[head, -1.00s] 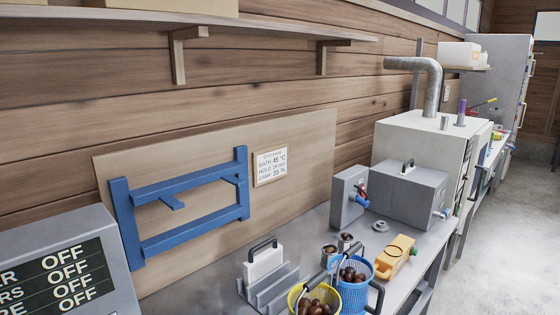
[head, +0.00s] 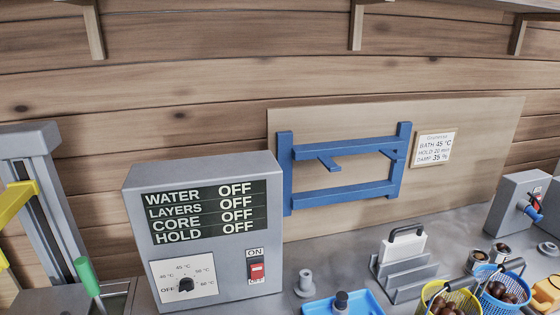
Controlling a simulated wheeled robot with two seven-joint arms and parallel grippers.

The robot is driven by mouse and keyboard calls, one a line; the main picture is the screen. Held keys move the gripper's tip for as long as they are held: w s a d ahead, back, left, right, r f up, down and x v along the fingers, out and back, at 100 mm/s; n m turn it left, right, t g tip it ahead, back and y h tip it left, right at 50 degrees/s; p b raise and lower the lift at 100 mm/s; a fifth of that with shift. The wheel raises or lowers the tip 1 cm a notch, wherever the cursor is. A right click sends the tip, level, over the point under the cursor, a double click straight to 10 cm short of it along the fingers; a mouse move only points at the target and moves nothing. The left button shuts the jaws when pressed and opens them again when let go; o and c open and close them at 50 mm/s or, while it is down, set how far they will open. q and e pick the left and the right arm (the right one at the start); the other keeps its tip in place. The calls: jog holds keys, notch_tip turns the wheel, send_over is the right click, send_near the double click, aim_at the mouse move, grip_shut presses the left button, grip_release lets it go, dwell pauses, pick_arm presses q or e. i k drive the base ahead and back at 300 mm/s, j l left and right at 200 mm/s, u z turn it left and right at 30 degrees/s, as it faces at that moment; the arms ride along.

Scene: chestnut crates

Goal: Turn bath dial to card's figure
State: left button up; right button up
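The bath dial is a small black knob (head: 186,284) on a white scale plate (head: 168,268) low on the front of a grey control box (head: 205,170). The scale has OFF at the lower left and temperature marks around the top and right, 45 °C among them. I cannot tell exactly where the knob points. The box's dark display (head: 208,211) reads OFF for WATER, LAYERS, CORE and HOLD. The card (head: 433,148) on the wall board reads BATH 45 °C, HOLD 20 min and DAMP 35 %. Neither gripper is in view.
A red ON/OFF switch (head: 257,270) sits right of the dial. A blue tray (head: 343,304) lies right of the box. A green-handled tool (head: 87,276) stands left of it. A blue frame (head: 340,196) hangs on the board. Baskets of chestnuts (head: 503,290) are at right.

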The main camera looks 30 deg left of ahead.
aim_at(187, 285)
jog(key=u, duration=1.65)
